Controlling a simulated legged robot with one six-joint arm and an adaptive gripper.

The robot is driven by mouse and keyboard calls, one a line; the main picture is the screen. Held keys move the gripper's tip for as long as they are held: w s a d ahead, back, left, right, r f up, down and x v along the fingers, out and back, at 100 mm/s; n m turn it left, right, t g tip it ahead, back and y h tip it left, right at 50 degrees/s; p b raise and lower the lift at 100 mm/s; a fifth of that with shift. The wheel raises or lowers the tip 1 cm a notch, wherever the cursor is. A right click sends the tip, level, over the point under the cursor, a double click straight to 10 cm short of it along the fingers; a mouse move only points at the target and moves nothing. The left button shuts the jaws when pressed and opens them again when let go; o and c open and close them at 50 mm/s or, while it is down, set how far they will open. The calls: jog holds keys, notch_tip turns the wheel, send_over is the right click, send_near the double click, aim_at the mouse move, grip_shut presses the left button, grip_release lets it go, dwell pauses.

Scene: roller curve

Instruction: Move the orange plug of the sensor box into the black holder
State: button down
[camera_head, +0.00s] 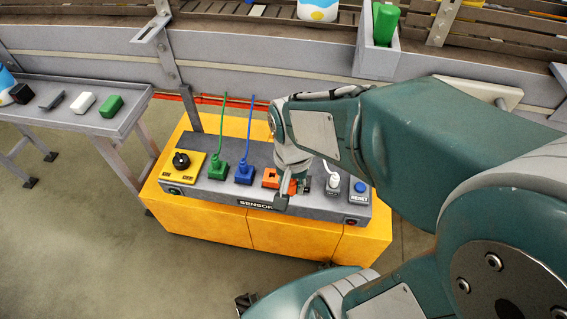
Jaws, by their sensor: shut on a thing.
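The sensor box (265,206) has a grey top panel on a yellow base. My gripper (286,195) points down over the middle of the panel and is shut on the orange plug (292,187). The plug is mostly hidden by the fingers. An orange socket (270,176) with a dark opening sits just left of the gripper. A dark patch (305,184) right beside the gripper looks like the black holder, mostly covered by my gripper. I cannot tell whether the plug touches it.
Left on the panel are a black knob (181,160), a green plug (218,169) and a blue plug (244,172) with upright cables. Right are a white plug (333,183) and a blue reset button (360,187). A grey side table (75,118) stands left; a conveyor (270,58) runs behind.

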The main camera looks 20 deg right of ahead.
jog(key=w+f, duration=0.7)
jog(key=w, duration=0.6)
jog(key=shift+w+f, duration=0.2)
jog(key=shift+f, duration=0.15)
dwell(2.9)
jog(key=shift+d, duration=0.15)
jog(key=s+d+r, duration=0.2)
jog(key=s+d, duration=0.3)
jog(key=d, duration=0.3)
jog(key=shift+w+a+f, duration=0.15)
jog(key=shift+f, duration=1.25)
jog(key=shift+w+a+f, duration=0.15)
jog(key=shift+f, duration=1.25)
jog(key=shift+f, duration=0.5)
